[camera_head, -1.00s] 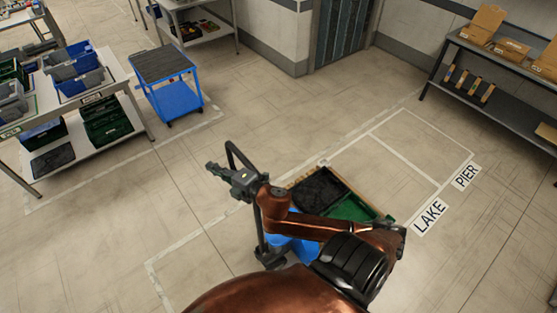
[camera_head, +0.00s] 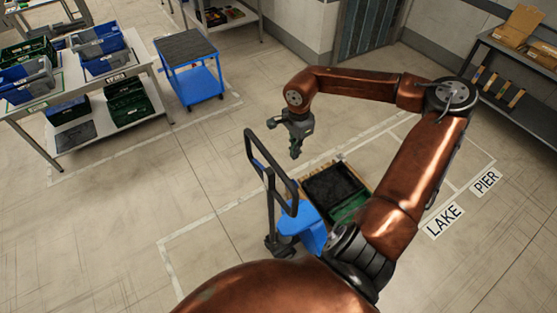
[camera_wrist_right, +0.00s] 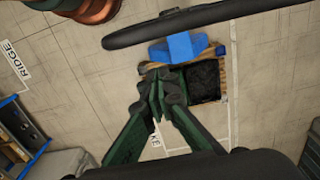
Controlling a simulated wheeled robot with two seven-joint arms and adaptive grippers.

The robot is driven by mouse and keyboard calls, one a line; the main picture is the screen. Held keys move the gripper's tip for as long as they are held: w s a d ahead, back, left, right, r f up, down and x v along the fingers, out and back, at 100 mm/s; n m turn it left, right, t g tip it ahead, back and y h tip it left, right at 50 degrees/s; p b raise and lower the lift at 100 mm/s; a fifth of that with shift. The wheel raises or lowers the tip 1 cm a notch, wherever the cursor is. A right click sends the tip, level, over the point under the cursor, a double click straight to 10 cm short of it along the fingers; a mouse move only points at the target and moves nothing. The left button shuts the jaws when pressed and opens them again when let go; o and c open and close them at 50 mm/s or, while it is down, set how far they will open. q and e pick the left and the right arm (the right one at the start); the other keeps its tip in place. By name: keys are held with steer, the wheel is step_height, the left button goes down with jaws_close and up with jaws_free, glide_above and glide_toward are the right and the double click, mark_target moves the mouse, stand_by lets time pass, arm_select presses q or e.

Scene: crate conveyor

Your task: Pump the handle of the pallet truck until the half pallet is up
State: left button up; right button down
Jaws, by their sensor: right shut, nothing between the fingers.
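The pallet truck has a black loop handle (camera_head: 252,150) and a blue body (camera_head: 303,228). The handle stands up, leaning slightly. Its bar (camera_wrist_right: 180,27) crosses the top of the right wrist view, with the blue body (camera_wrist_right: 180,48) below it. The wooden half pallet (camera_head: 296,188) lies behind the truck and bears dark and green crates; its height off the floor is hard to judge. My right gripper (camera_head: 296,152) is above and to the right of the handle, apart from it. Its fingers (camera_wrist_right: 160,95) are shut and empty. My left gripper is not in view.
A blue cart (camera_head: 192,78) and a table with bins (camera_head: 100,85) stand at the upper left. A shelf with boxes (camera_head: 510,85) is at the right. Floor labels LAKE (camera_head: 443,220) and PIER (camera_head: 486,181) lie right of the pallet. Floor left of the truck is clear.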

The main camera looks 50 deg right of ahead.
step_height(320, 180, down, 13)
steer(key=b, duration=0.8)
steer(key=w+a+f+b, duration=0.2)
steer(key=w+a, duration=0.1)
steer(key=a, duration=0.9)
steer(key=w+a+f+b, duration=0.2)
steer(key=a+f+b, duration=0.1)
steer(key=a, duration=0.9)
steer(key=w+a+f+b, duration=0.2)
steer(key=w+a+b, duration=0.1)
steer(key=a, duration=0.9)
steer(key=shift+w+a+f, duration=0.15)
steer(key=shift+w+a, duration=0.1)
steer(key=shift+w, duration=0.1)
